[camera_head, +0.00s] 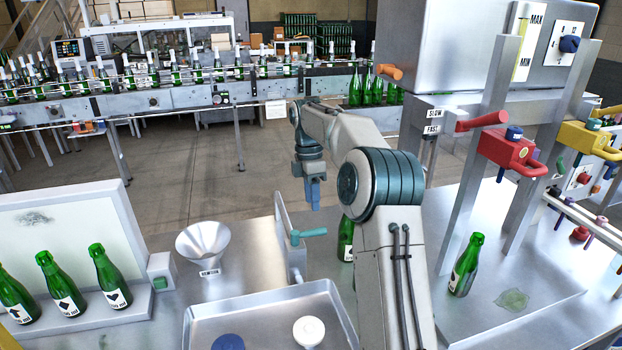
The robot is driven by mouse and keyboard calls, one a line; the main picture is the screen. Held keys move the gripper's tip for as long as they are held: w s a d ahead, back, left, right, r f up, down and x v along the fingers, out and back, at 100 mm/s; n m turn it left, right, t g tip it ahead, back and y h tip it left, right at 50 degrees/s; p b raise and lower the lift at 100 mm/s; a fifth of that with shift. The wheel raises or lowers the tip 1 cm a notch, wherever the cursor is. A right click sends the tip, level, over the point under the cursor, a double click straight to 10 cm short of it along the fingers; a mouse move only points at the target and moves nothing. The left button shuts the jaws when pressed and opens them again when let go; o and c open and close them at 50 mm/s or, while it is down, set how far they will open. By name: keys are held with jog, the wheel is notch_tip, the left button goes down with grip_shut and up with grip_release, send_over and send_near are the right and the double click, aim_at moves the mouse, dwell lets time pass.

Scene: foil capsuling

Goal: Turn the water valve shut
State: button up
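A teal lever handle (309,233) sticks out to the right from an upright metal plate (288,238) at the rear right of a shallow tray. It looks like a valve handle and lies roughly level; no label on it is readable. My gripper (313,197) hangs with its blue fingers pointing down, above and behind the handle in the picture and apart from it. Nothing shows between the fingers, but the gap is too small to tell whether they are open. An orange handle (386,72) on the grey tank (460,45) and a blue knob (569,44) also show.
A metal tray (255,306) holds a blue disc (228,342) and a white disc (309,331). A funnel (204,241) stands left. Green bottles (111,277) stand at left, with one (467,265) at right and another partly behind my arm. A red lever (481,121) sits beside SLOW/FAST labels.

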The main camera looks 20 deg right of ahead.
jog(key=r, duration=0.2)
jog(key=w+r, duration=0.1)
jog(key=r, duration=0.2)
jog(key=shift+r+p, duration=0.3)
jog(key=shift+r, duration=0.05)
jog(key=s+a+r+m+t+h, duration=0.1)
jog(key=s+a+r+m+t, duration=0.2)
jog(key=s, duration=0.5)
jog(key=s+a+r+m, duration=0.1)
jog(key=s+a+m, duration=0.1)
jog(key=s+m, duration=0.55)
jog(key=s+f+m+t, duration=0.1)
jog(key=s+f+m, duration=0.1)
jog(key=s, duration=0.4)
jog(key=s+f+m+t+b, duration=0.1)
jog(key=s+f+m, duration=0.2)
jog(key=s, duration=0.4)
jog(key=s+f+m+t+y, duration=0.1)
jog(key=s+f+m, duration=0.1)
jog(key=s+f, duration=0.3)
jog(key=shift+s+m, duration=0.35)
jog(key=shift+s, duration=0.7)
